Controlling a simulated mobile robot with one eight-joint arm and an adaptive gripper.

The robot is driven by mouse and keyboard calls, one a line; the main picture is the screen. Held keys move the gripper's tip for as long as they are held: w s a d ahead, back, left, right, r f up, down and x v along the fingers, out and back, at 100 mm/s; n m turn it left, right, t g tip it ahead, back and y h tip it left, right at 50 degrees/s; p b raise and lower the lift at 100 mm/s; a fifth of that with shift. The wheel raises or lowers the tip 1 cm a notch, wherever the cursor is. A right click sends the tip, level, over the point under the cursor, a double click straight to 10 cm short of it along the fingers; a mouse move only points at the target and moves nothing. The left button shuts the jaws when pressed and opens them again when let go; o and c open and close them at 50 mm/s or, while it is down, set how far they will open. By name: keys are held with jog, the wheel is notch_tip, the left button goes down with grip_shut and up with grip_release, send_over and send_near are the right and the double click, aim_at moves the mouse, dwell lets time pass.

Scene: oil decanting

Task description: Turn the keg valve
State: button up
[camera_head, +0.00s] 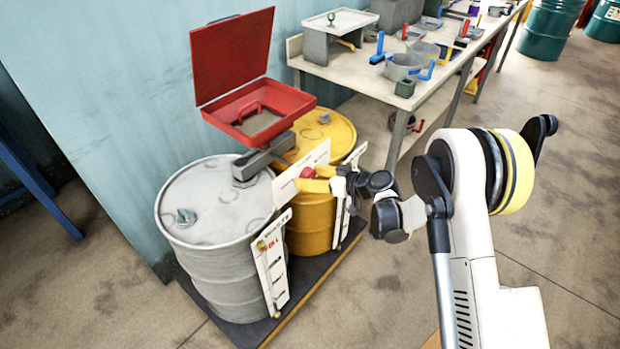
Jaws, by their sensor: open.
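A grey drum (215,195) and a yellow drum (310,225) stand side by side on a dark pallet. A small red knob (307,172), which looks like the valve, shows in front of a white panel (292,183) near the gap between the drums. My gripper hides part of the panel and of the yellow drum's front.
An open red box (270,108) rests above the drums at the back. White labelled boards (270,268) stand at the drum fronts. A workbench (350,72) with pots and tools is behind.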

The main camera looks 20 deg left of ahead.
jog(key=c, duration=1.2)
jog(key=m+g, duration=0.1)
jog(key=m, duration=0.1)
jog(key=shift+m+y, duration=0.3)
jog(key=shift+y, duration=0.1)
jog(key=shift+m+g+y, duration=0.6)
jog(key=shift+m+g, duration=0.3)
jog(key=shift+m, duration=0.3)
jog(key=m+g+y, duration=0.1)
jog(key=m+y, duration=0.1)
jog(key=m, duration=0.3)
jog(key=shift+g, duration=0.3)
